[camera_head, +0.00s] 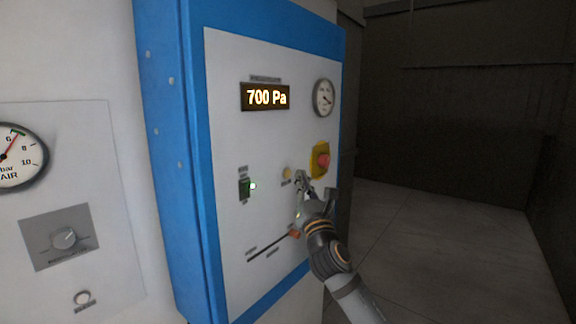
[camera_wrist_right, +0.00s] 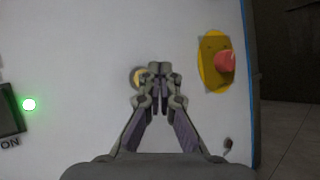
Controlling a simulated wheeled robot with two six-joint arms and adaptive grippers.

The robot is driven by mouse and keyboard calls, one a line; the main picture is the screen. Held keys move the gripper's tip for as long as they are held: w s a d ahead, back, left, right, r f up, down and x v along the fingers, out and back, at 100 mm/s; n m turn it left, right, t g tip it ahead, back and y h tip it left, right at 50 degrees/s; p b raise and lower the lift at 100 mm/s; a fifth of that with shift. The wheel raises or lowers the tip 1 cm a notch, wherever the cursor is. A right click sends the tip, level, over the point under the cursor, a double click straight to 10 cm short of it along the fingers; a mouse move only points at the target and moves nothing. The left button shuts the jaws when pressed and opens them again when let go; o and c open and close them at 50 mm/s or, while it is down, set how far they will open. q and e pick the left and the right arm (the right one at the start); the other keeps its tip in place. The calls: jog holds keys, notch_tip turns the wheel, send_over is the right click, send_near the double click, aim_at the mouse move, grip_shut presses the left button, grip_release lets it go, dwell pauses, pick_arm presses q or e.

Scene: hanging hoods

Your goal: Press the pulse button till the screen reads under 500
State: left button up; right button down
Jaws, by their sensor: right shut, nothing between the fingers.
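The screen (camera_head: 266,97) on the blue-edged panel reads 700 Pa in the head view. A small round yellowish button (camera_head: 287,172) sits below it, with a label too small to read; I take it for the pulse button. My right gripper (camera_head: 301,178) is shut and empty, its tips just right of and below that button. In the right wrist view the button (camera_wrist_right: 138,77) is partly hidden behind the left side of the gripper tips (camera_wrist_right: 160,108). I cannot tell whether the tips touch the panel. My left gripper is not in view.
A red emergency knob on a yellow plate (camera_head: 320,160) is close to the right of my gripper. A switch with a lit green lamp (camera_head: 252,186) is to the left. A round gauge (camera_head: 324,98) is at upper right.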

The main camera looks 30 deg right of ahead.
jog(key=shift+w+a, duration=0.2)
jog(key=shift+w, duration=0.2)
dwell(1.2)
jog(key=shift+w+a+p, duration=0.15)
jog(key=shift+w+p, duration=0.25)
jog(key=shift+p, duration=0.05)
jog(key=shift+w+a, duration=0.15)
jog(key=shift+w, duration=0.15)
dwell(0.6)
dwell(0.3)
jog(key=shift+s+d, duration=0.3)
jog(key=shift+s, duration=0.45)
